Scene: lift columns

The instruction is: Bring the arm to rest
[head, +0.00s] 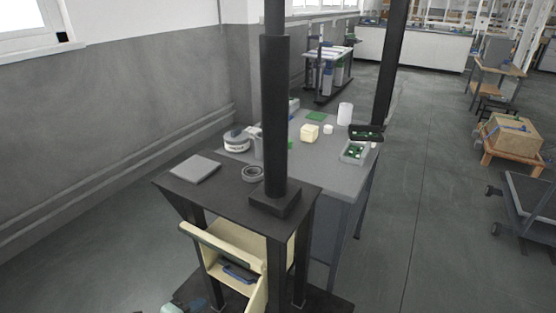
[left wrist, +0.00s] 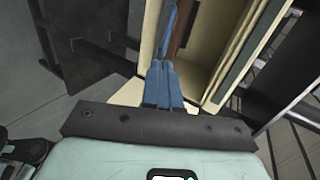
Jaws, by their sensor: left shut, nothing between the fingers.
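My left gripper (left wrist: 160,72) shows in the left wrist view with its two blue fingers together and nothing between them. It points at the open cream bin (left wrist: 225,90). A long blue thing and a brown thing (left wrist: 181,28) show inside the bin beyond the fingertips. In the head view only a pale green part of my left arm shows at the bottom edge, left of the cream bin (head: 247,239); the fingers are hard to make out there. A dark blue thing (head: 239,272) lies in the bin. My right gripper is not in view.
A dark stand (head: 222,205) with a black column rises above the bin. It bears a grey plate (head: 195,169) and a ring (head: 252,173). Behind is a grey table (head: 330,178) with several small things. A wall is left; open floor (head: 440,200) lies right.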

